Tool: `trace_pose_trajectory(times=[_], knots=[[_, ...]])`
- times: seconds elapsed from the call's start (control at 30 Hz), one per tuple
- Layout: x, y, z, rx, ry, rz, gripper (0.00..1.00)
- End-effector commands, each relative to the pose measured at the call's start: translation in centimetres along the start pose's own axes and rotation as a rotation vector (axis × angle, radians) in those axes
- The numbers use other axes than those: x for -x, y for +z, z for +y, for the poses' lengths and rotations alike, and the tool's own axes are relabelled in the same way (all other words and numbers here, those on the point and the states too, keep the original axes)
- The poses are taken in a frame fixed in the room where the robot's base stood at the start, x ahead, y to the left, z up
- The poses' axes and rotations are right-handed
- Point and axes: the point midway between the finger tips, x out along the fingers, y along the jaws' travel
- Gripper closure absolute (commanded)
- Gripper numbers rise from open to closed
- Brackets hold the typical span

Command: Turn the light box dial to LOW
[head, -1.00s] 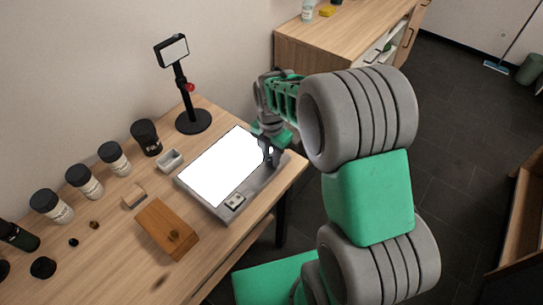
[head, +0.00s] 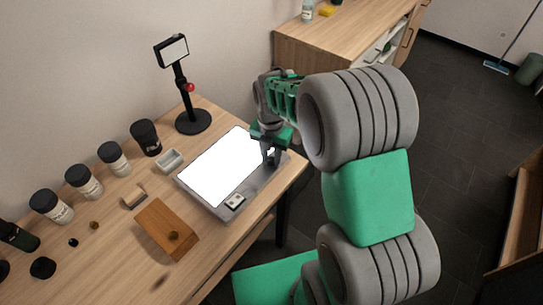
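The light box (head: 262,183) lies on the table with its white panel (head: 220,168) brightly lit. A small pale switch plate (head: 234,201) sits on its grey frame at the near corner. My gripper (head: 271,160) points down at the right end of the frame, over the spot beside the lit panel. Its fingers cover whatever lies there, so the dial and its setting cannot be made out. Whether the fingers touch or hold anything is too small to tell.
A wooden block (head: 166,229) lies left of the light box, with a small grey tray (head: 170,160) behind it. A black stand (head: 193,122) rises at the back. Several dark-lidded jars (head: 114,158) line the wall side. A wooden cabinet (head: 310,55) stands behind.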

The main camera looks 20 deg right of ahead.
Motion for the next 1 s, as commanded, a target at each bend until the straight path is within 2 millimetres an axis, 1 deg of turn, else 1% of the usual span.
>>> trace_pose_trajectory(times=[0.03, 0.2, 0.23, 0.43, 0.5, 0.57, 0.83, 0.9, 1.0], knots=[[0.1, 0.0, 0.1, 0.000, 0.001, -0.002, 0.69], [0.0, 0.0, 0.0, -0.001, 0.000, 0.000, 0.55], [0.0, 0.0, 0.0, -0.001, -0.001, 0.000, 0.53], [0.0, 0.0, -0.1, -0.002, -0.001, 0.001, 0.53], [0.3, 0.0, 0.0, -0.002, 0.000, 0.000, 0.53], [1.0, 0.1, 0.0, -0.002, 0.001, -0.002, 0.53], [6.2, 0.1, 0.1, -0.001, 0.001, -0.002, 0.53], [7.1, 0.0, 0.0, -0.001, 0.000, -0.001, 0.53], [7.7, 0.0, 0.0, -0.001, -0.001, 0.000, 0.53]])
